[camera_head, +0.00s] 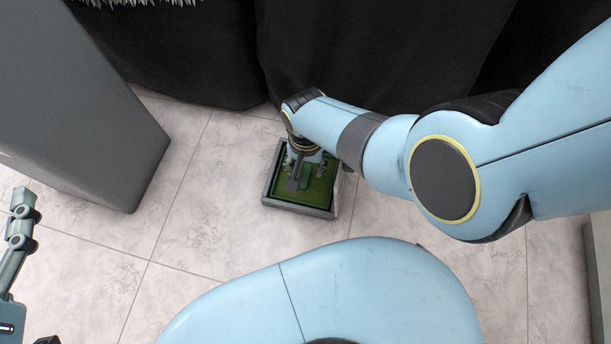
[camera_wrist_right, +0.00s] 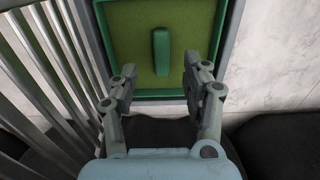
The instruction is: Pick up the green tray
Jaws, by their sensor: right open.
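The green tray (camera_head: 318,190) lies in a grey rectangular frame (camera_head: 300,209) on the floor, partly hidden by my right gripper. In the right wrist view the tray (camera_wrist_right: 135,40) has a green rim and an olive floor. A green handle (camera_wrist_right: 161,52) stands up in its middle. My right gripper (camera_head: 299,172) is above the tray, pointing down. In the right wrist view its open fingers (camera_wrist_right: 162,86) lie to the left and right of the handle's line, with nothing between them. Part of my left gripper (camera_head: 22,215) shows at the left edge, away from the tray; its opening is unclear.
A large grey block (camera_head: 90,110) stands at the left. Dark draped cloth (camera_head: 350,50) hangs behind the tray. Grey slats (camera_wrist_right: 50,70) run beside the tray in the right wrist view. Pale tiled floor (camera_head: 190,220) is clear left of the tray.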

